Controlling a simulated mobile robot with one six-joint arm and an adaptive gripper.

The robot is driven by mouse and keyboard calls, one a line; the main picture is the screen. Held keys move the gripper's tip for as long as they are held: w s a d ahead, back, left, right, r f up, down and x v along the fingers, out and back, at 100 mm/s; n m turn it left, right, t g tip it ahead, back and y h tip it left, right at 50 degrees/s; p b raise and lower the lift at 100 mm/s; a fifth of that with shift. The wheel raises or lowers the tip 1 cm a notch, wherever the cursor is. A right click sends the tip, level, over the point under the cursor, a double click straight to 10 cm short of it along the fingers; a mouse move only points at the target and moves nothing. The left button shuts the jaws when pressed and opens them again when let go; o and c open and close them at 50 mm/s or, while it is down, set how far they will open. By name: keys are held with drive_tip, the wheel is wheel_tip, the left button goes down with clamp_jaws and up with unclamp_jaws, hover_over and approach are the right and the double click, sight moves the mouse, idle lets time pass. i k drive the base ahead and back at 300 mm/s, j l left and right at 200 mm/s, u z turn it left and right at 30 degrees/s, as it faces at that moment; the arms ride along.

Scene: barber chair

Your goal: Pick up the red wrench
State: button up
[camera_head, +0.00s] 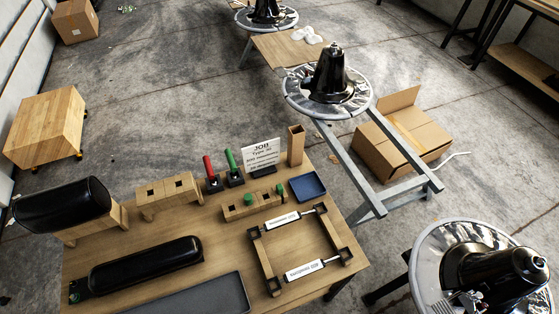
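A red-handled tool (209,168) stands nearly upright in a small black holder (214,185) on the wooden table (190,240). It is the only red tool I see, and I take it as the red wrench. Its lower end is hidden in the holder, so its wrench shape cannot be made out. A similar green-handled tool (231,160) stands close to its right in another black holder (236,180). My gripper is not in view.
A white sign (262,154), wooden post (296,145), blue tray (308,187) and wooden frame (259,256) stand right of the tools. A slotted wooden block (168,193) is left. Black padded parts (145,265) lie in front. Black chair bases (332,75) stand beyond the table.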

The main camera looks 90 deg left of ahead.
sight(208, 170)
drive_tip(key=u, duration=3.75)
drive_tip(key=i+l+u, duration=0.25)
drive_tip(key=i+u, duration=0.2)
